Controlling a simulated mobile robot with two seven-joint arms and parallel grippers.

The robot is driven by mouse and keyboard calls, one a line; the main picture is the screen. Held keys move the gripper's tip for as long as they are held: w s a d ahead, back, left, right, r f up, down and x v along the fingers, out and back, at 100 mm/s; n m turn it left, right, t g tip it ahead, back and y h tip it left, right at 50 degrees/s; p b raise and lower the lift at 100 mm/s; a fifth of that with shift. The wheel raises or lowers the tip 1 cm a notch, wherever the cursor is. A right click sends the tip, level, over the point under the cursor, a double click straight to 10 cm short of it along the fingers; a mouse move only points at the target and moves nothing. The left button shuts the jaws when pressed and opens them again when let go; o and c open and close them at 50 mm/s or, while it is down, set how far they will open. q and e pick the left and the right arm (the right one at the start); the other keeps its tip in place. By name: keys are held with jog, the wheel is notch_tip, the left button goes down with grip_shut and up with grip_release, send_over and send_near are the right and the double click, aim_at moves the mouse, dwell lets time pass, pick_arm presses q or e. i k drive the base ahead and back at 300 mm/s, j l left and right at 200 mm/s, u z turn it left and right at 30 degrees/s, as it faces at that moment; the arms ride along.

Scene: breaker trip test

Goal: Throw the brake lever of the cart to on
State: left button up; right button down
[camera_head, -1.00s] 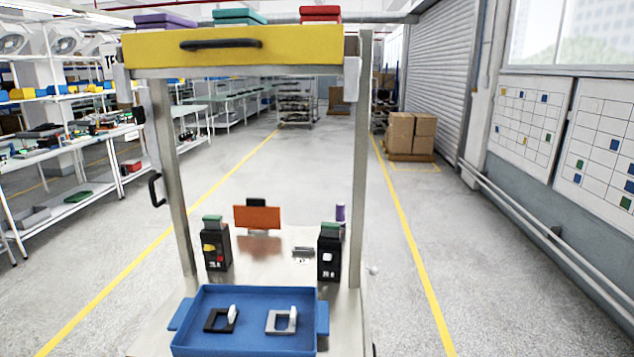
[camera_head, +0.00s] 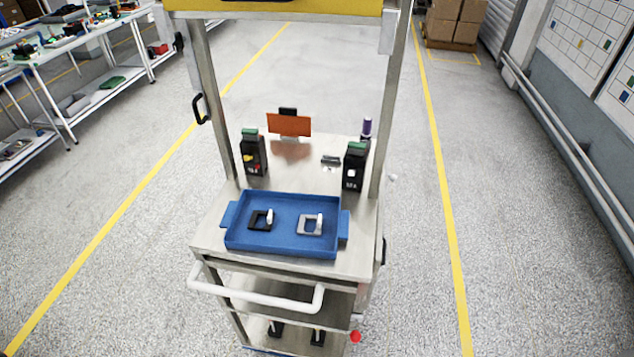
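The cart (camera_head: 210,236) stands in front of me, a metal trolley with a white push handle (camera_head: 262,300) on its near side. A small red knob (camera_head: 355,337) shows low at the cart's near right corner, beside the lower shelf. It looks like the brake lever's end, but its shaft and its on or off position cannot be made out. Neither of my grippers is in view.
A blue tray (camera_head: 240,246) with a black and a light grey frame-shaped part lies on the cart top. Two black breakers (camera_head: 253,155) (camera_head: 354,168), an orange plate (camera_head: 289,125) and a purple cylinder (camera_head: 367,127) stand behind it. Floor on both sides is clear.

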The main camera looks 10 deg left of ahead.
aim_at(355, 335)
jog(key=k+z, duration=0.1)
jog(key=k, duration=0.15)
jog(key=k+l+u, duration=0.15)
jog(key=l, duration=0.2)
jog(key=l+u, duration=0.15)
jog(key=l, duration=0.2)
jog(key=j+z, duration=0.45)
jog(key=j, duration=0.25)
jog(key=k+j+z, duration=0.15)
jog(key=j+z, duration=0.25)
jog(key=j, duration=0.3)
jog(key=k, duration=0.55)
jog(key=i+j+z, duration=0.35)
jog(key=j, duration=0.25)
jog(key=i+j+z, duration=0.15)
jog(key=j, duration=0.2)
